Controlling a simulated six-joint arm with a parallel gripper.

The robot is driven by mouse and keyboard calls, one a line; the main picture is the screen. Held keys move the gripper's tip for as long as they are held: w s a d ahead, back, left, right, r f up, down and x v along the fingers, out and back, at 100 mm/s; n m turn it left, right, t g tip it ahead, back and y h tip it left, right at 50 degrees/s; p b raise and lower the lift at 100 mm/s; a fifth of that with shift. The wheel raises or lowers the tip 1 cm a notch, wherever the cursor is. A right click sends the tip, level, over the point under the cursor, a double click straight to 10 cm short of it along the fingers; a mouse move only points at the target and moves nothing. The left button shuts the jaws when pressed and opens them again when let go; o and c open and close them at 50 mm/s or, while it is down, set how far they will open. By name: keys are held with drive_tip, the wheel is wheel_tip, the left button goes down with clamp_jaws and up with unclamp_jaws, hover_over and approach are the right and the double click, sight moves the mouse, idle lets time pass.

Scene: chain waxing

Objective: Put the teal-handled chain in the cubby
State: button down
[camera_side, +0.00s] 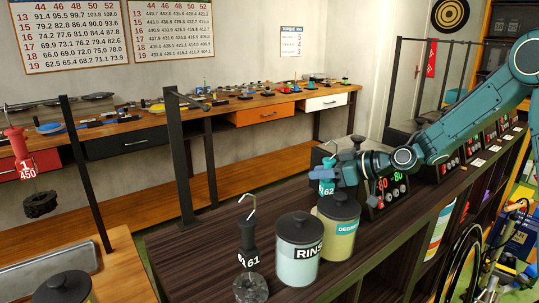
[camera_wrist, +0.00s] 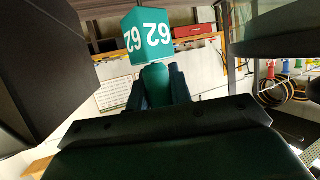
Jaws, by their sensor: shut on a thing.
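The teal handle (camera_side: 326,184), marked 62, is upright in the side view, just behind the pot labelled DEGREASE. Its metal hook shows above it. My gripper (camera_side: 338,174) is shut on this handle, coming from the right. In the wrist view the teal handle (camera_wrist: 148,38) shows its number upside down, with its narrower part between my fingers (camera_wrist: 158,86). The chain below the handle is hidden behind the pot in the side view. Open compartments (camera_side: 408,232) run along the counter's right face; I cannot tell which is the cubby.
The DEGREASE pot (camera_side: 337,232) and RINSE pot (camera_side: 298,255), both lidded, stand close in front of my gripper. A black-handled chain marked 61 (camera_side: 250,262) stands left of them. A bicycle wheel (camera_side: 468,262) stands at the right.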

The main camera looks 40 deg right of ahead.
drive_tip(key=shift+r, duration=0.1)
wheel_tip(320, 180, up, 20)
idle(0.8)
idle(0.5)
